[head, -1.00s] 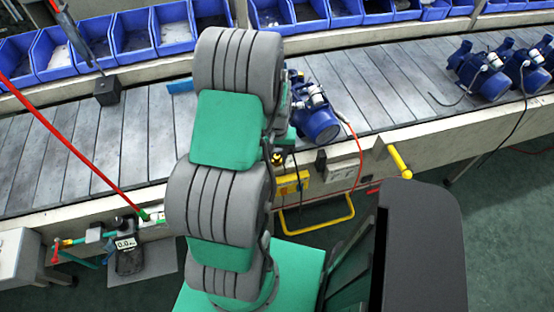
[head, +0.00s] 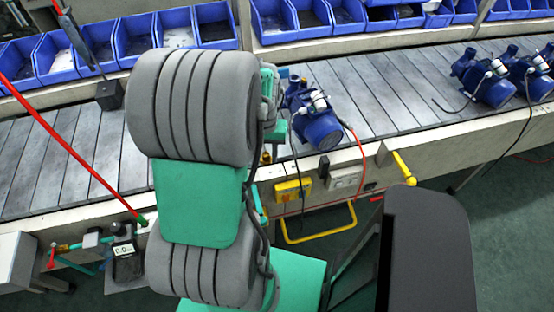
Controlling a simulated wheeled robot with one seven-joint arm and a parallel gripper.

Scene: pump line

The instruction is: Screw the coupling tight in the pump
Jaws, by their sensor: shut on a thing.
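A blue pump (head: 318,130) lies on the slatted conveyor, just right of my arm, with a white fitting on its top and a red hose running from its right end. My large grey and green arm fills the middle of the head view. Green wrist parts of mine show at its right edge, close to the pump's left side. My gripper's fingers are hidden behind the arm, and so is whatever they hold. I cannot make out the coupling or whether it touches the pump.
More blue pumps (head: 490,82) stand on the conveyor (head: 400,95) at the right. Blue bins (head: 135,38) line the back. A yellow handle (head: 403,167) and a yellow box (head: 292,190) are on the front side. A red pole (head: 70,150) slants at the left.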

